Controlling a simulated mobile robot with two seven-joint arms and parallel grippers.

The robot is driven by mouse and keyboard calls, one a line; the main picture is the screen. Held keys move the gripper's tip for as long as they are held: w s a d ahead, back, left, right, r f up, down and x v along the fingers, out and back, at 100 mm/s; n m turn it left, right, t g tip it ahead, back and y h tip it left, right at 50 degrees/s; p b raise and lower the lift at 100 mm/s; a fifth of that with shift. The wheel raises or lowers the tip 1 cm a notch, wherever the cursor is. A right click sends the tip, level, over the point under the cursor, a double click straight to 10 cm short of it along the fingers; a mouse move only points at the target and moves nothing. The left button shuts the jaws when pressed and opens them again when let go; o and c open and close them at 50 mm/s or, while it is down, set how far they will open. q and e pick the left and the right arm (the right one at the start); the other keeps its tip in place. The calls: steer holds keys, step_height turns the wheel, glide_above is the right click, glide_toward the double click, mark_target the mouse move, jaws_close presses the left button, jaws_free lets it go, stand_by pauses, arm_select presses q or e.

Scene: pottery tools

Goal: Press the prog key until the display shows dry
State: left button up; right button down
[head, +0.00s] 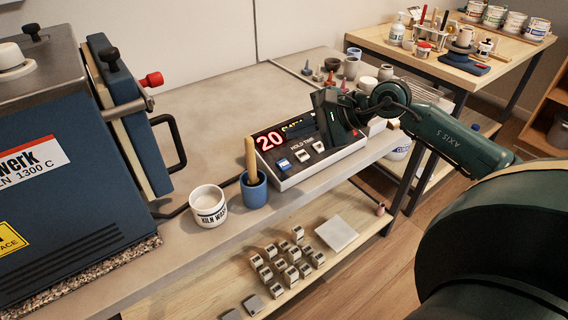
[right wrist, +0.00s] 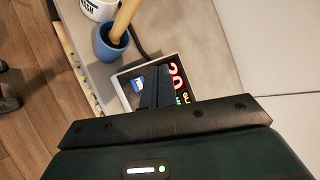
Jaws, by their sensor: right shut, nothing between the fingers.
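The kiln controller (head: 290,180) is a white-edged box with a dark sloped face on the grey bench. Its display (head: 269,140) shows a red 20; yellow characters beside it are partly hidden by my gripper. Below are a blue key (head: 284,164) and pale keys (head: 303,156); I cannot read which is prog. My right gripper (head: 328,140) is shut and empty, over the right part of the controller's face; I cannot tell whether it touches a key. In the right wrist view its dark fingers (right wrist: 153,84) reach over the controller (right wrist: 123,80). My left gripper is not in view.
A blue cup (head: 254,193) with a wooden handle and a white kiln wash pot (head: 208,208) stand left of the controller. The blue kiln (head: 70,180) fills the left. Small pots and cones stand behind the gripper. The bench behind the controller is largely clear.

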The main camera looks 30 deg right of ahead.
steer(key=b, duration=0.3)
glide_above(284, 164)
steer(key=s+d, duration=0.1)
steer(key=s, duration=0.1)
step_height(284, 164, down, 6)
steer(key=shift+f, duration=0.15)
steer(key=shift+w+f+b, duration=0.1)
steer(key=shift+f+b, duration=0.3)
steer(key=shift+f, duration=0.25)
arm_select(q)
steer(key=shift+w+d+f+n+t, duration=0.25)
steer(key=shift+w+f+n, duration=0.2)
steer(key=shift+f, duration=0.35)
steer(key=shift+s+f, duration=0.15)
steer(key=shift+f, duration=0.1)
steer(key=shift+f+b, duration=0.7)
steer(key=shift+b, duration=0.15)
arm_select(e)
steer(key=shift+w+f, duration=0.15)
steer(key=shift+f, duration=0.3)
